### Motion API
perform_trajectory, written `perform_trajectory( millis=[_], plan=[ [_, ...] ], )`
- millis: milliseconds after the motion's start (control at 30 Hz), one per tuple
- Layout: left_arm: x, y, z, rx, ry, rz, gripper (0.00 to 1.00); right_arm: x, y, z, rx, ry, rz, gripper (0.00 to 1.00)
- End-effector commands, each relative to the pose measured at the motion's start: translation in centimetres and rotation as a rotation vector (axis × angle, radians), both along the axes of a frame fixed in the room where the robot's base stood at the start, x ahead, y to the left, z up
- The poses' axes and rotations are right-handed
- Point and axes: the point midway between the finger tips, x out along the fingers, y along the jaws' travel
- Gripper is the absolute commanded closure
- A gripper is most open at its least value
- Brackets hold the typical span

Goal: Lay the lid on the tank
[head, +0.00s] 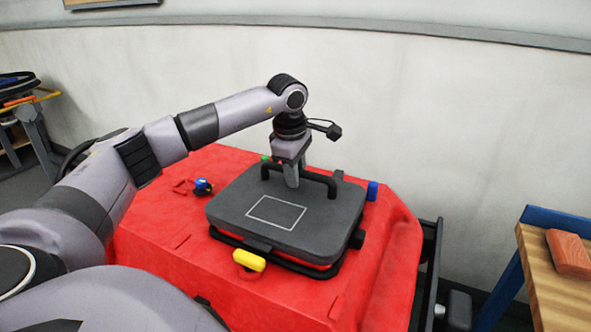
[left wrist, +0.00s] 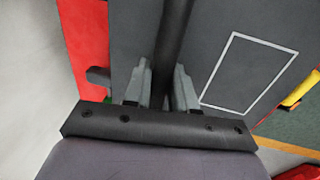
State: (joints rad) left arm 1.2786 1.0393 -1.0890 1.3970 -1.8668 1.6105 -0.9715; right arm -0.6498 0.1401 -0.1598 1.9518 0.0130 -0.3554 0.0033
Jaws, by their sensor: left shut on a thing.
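The lid (head: 262,215) is a dark grey slab with a thin white rectangle and a black bar handle (head: 318,177) on top. It sits over the black rim (head: 283,262) on top of the red tank (head: 165,255); whether it is fully seated I cannot tell. My left gripper (head: 291,183) points down and is shut on the lid's handle. In the left wrist view the fingers (left wrist: 160,88) straddle the black handle bar (left wrist: 173,45), with the lid's grey top (left wrist: 215,50) behind. My right gripper is not seen.
A yellow latch (head: 249,260) is at the front of the rim, a blue one (head: 373,190) at the right, and a blue knob (head: 203,186) at the left. A wooden bench (head: 560,285) with a reddish block (head: 568,253) stands at right. A wall is behind.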

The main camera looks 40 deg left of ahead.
Motion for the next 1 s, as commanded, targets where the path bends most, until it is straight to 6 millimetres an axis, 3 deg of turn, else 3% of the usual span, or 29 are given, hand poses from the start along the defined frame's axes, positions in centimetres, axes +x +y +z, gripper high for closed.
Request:
perform_trajectory(
  millis=[1000],
  plan=[
    [0.0, 0.0, -1.7, 0.0, -0.003, 0.001, 1.0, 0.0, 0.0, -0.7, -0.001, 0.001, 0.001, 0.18]
  ],
)
